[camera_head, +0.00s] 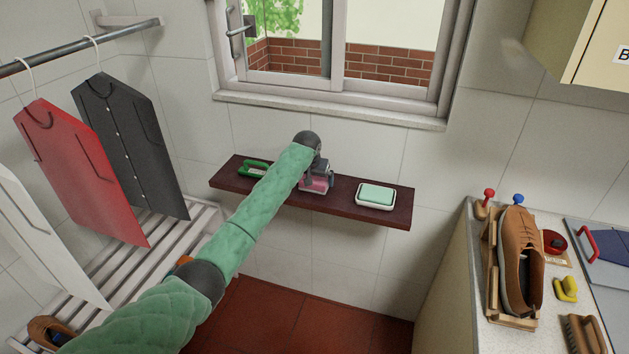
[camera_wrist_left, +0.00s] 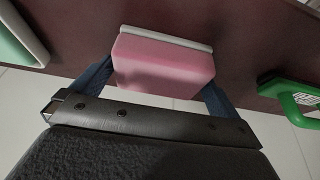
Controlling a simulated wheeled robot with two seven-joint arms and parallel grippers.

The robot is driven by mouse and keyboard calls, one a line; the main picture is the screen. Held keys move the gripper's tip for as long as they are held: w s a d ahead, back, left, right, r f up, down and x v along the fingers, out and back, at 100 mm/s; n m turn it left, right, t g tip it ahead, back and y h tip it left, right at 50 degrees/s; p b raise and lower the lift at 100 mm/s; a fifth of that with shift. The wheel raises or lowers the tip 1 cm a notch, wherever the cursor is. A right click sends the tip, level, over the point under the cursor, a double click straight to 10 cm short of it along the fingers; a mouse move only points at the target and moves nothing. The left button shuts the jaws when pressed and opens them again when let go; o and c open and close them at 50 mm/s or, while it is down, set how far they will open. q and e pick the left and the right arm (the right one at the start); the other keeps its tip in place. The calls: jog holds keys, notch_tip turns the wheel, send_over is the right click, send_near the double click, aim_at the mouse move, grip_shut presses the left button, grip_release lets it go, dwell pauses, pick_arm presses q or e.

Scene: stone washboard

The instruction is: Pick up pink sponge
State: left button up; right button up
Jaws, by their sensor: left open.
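The pink sponge (camera_head: 316,185) lies on the dark red wall shelf (camera_head: 345,206) below the window, partly hidden by my gripper in the head view. In the left wrist view the pink sponge (camera_wrist_left: 162,64) shows large, with a pale strip along its far edge. My left gripper (camera_head: 315,180) is at the shelf over the sponge. In the left wrist view the fingers of my left gripper (camera_wrist_left: 155,85) are open, one on each side of the sponge, with a gap seeming to show at the sides. My right gripper is not in view.
A green-handled brush (camera_head: 254,169) lies on the shelf left of the sponge. A soap dish with green soap (camera_head: 376,195) stands to the right. Hanging shirts (camera_head: 85,170) and a slatted rack are at left; a counter with a brown shoe (camera_head: 521,255) is at right.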

pick_arm(q)
jog(key=shift+w+f, duration=0.1)
jog(key=shift+f, duration=0.1)
jog(key=c, duration=0.7)
